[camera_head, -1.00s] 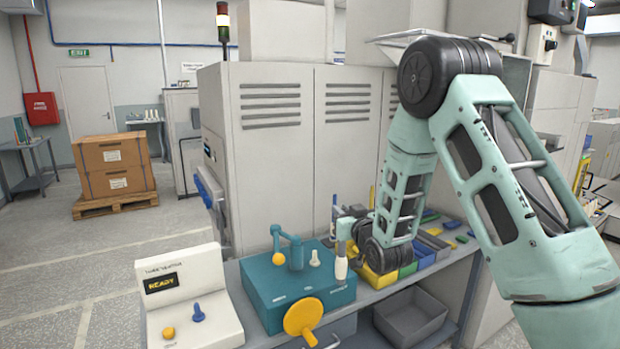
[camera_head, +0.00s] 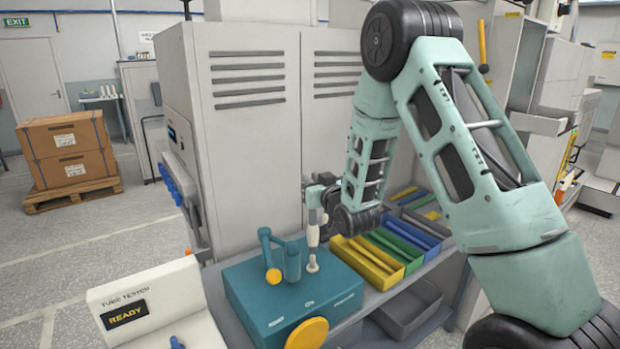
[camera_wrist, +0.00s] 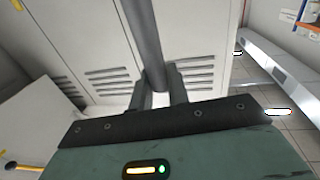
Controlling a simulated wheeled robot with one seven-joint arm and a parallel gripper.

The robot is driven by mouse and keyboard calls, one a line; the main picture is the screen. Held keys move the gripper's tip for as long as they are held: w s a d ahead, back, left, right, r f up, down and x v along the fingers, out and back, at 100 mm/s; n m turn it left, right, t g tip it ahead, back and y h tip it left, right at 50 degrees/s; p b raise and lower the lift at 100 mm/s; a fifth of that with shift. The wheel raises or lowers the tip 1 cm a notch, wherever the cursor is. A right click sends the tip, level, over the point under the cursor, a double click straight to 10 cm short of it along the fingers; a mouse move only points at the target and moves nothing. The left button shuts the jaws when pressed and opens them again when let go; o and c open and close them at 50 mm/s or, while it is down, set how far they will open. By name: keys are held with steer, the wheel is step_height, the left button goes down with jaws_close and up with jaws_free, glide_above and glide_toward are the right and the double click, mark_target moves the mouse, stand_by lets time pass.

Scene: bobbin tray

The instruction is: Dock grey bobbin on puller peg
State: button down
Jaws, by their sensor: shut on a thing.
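My gripper (camera_head: 314,216) is above the teal puller box (camera_head: 250,290), and in the wrist view its two fingers (camera_wrist: 159,88) close on a grey rod-like bobbin (camera_wrist: 143,40). In the head view the held bobbin (camera_head: 313,237) looks pale and hangs upright. Directly below it, a short pale peg (camera_head: 313,264) with a round foot stands on the box top. The bobbin's lower end lines up with the peg in this view; I cannot tell whether they touch.
A teal post and arm (camera_head: 291,260) with an orange ball (camera_head: 273,276) stand left of the peg. A yellow handwheel (camera_head: 307,334) is at the box front. Yellow, green and blue bins (camera_head: 385,262) lie right. A tube tester (camera_head: 150,310) is front left.

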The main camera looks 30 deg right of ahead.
steer(key=b, duration=0.3)
glide_above(313, 216)
steer(key=w, duration=0.1)
steer(key=shift+d+f, duration=0.15)
steer(key=shift+f, duration=1.2)
steer(key=shift+d+f, duration=0.1)
steer(key=shift+f, duration=1.2)
steer(key=shift+b, duration=0.5)
steer(key=shift+f+b, duration=0.6)
steer(key=c, duration=1.8)
jaws_free()
steer(key=shift+o, duration=0.9)
